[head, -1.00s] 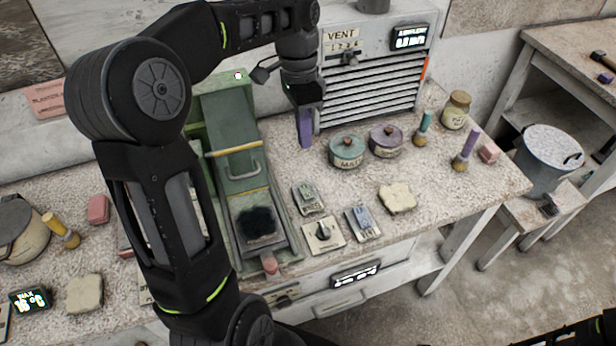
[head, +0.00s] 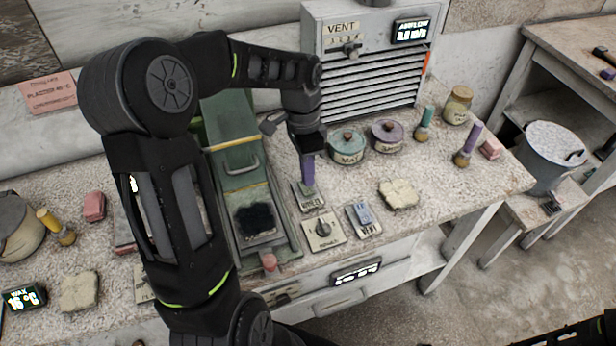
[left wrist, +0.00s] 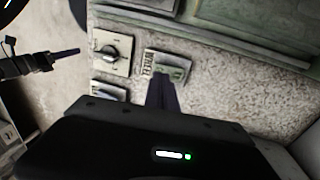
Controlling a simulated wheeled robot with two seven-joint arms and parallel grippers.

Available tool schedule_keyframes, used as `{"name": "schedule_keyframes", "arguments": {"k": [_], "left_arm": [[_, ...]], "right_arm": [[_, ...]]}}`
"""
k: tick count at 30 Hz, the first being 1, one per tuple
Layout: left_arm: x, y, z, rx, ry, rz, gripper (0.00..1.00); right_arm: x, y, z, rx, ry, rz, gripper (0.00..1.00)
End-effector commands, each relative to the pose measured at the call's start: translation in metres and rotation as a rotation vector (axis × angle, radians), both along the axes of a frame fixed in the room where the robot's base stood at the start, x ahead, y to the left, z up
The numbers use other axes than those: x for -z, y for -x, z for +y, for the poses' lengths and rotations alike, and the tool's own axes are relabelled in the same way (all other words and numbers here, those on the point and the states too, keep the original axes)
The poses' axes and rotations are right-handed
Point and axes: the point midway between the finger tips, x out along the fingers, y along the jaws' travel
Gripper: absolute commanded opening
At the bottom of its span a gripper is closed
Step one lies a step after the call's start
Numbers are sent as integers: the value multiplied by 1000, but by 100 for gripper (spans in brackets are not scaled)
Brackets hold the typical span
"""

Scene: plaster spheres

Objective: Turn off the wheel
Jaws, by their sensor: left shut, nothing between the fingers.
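The wheel switch (head: 309,203) is a small plate with a rocker and a label reading WHEEL. It lies on the bench beside the green machine. My left gripper (head: 308,184) is shut and empty, its purple fingers pointing down at the switch's far part. In the left wrist view, the fingers (left wrist: 161,88) overlap the edge of the wheel switch (left wrist: 168,65); I cannot tell whether they touch it. The fingers hide part of the rocker. My right gripper (left wrist: 66,53) shows small at the left of the left wrist view; its jaw state is unclear.
A knob plate (head: 324,230) and the blue VENT switch (head: 363,217) sit close in front and right. The green machine (head: 262,215) stands left. A green lidded pot (head: 347,148) and purple lidded pot (head: 387,137) stand behind right. Bare bench lies around the plaster lump (head: 398,194).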

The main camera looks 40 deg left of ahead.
Motion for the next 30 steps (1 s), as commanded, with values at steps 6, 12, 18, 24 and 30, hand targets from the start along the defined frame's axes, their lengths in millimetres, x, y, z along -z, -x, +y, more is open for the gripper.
{"name": "schedule_keyframes", "arguments": {"k": [6,12,18,24,30], "left_arm": [[17,2,-2,0,-1,0,0],[18,2,-3,0,-1,0,0],[20,2,-3,1,-8,-4,0],[34,5,-8,5,-100,-68,0],[29,6,-8,1,-110,-69,0]], "right_arm": [[-3,0,0,1,1,1,45],[-3,0,0,1,2,2,45],[1,0,0,1,1,1,45],[30,-1,0,0,-1,-3,45],[23,-1,0,-1,-2,-4,45]]}}
